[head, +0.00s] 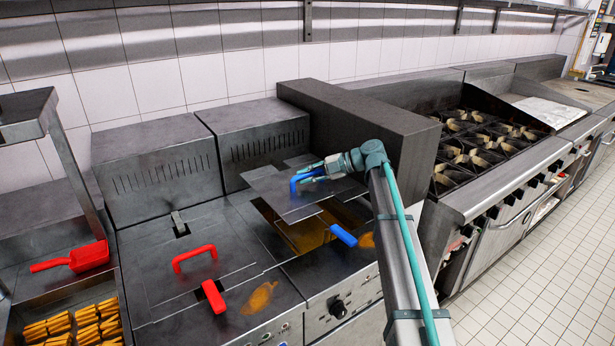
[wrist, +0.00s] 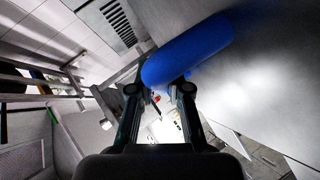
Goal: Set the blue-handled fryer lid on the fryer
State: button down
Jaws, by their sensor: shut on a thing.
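The blue-handled fryer lid (head: 283,196) is a flat grey metal plate, held tilted above the right fryer. My gripper (head: 310,174) is shut on its blue handle (head: 297,182); the handle also shows between the fingers in the wrist view (wrist: 190,50). The right fryer (head: 252,230) is open under the lid, with amber oil (head: 303,233) showing in its well. The lid hides the rear part of the well. A second blue handle (head: 343,235) lies at the front right edge of the well, apart from the lid.
The left fryer is covered by a lid with a red handle (head: 195,255); another red handle (head: 213,297) is at its front. A red scoop (head: 72,260) rests above a tray of fries (head: 75,325). A tall dark partition (head: 370,130) stands right of the fryers, before the burner range (head: 480,140).

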jog(key=shift+w+d+f, duration=0.1)
jog(key=shift+w+d, duration=0.35)
jog(key=shift+d, duration=0.15)
notch_tip(320, 180, down, 12)
dwell(1.0)
jog(key=shift+f, duration=0.15)
jog(key=shift+b, duration=1.05)
dwell(0.8)
jog(key=c, duration=1)
grip_release()
jog(key=shift+c, duration=0.2)
jog(key=shift+f, duration=0.1)
